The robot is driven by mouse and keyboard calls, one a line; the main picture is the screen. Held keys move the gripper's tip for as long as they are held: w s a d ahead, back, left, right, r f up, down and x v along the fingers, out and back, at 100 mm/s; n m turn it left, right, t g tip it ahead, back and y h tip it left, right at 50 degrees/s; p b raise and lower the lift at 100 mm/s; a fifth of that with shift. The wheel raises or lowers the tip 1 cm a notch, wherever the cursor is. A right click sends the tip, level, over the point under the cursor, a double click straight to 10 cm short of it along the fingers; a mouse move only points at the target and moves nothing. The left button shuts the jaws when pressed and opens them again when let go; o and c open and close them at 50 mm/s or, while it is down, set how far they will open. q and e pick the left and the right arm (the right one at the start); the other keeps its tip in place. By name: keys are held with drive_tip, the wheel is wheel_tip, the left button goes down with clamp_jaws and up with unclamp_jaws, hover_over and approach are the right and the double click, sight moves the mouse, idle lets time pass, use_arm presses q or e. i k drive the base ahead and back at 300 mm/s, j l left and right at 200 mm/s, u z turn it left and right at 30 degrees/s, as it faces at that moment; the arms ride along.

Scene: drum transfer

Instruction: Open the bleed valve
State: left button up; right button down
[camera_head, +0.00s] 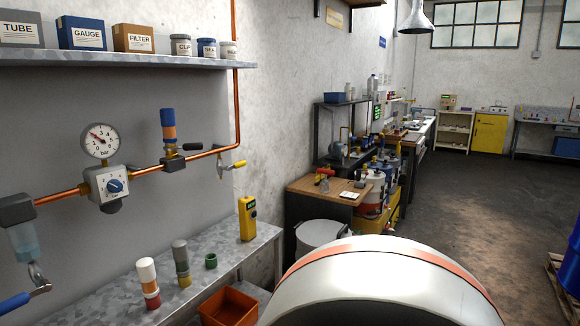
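A copper pipe (60,196) runs along the wall at the left. At its right end hangs a small valve with a yellow lever (238,164), which points out to the right and slightly up. At the far left, a valve with a blue handle (14,302) sits below a filter with a clear bluish bowl (24,242). I cannot tell from the labels which one is the bleed valve. A pressure gauge (101,140) stands above a regulator with a blue knob (115,186); its needle points up and left. Neither of my grippers is in view.
A bench (105,312) below the pipe holds a yellow meter (247,218), stacked cylinders (181,263) and a green ring (211,261). An orange bin (229,308) stands beside it. A shelf (120,59) with boxes hangs above.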

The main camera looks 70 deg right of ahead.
sight(242, 163)
drive_tip(key=z, duration=2)
drive_tip(key=i+l, duration=0.6)
drive_tip(key=l+z, duration=0.05)
drive_tip(key=l, duration=0.05)
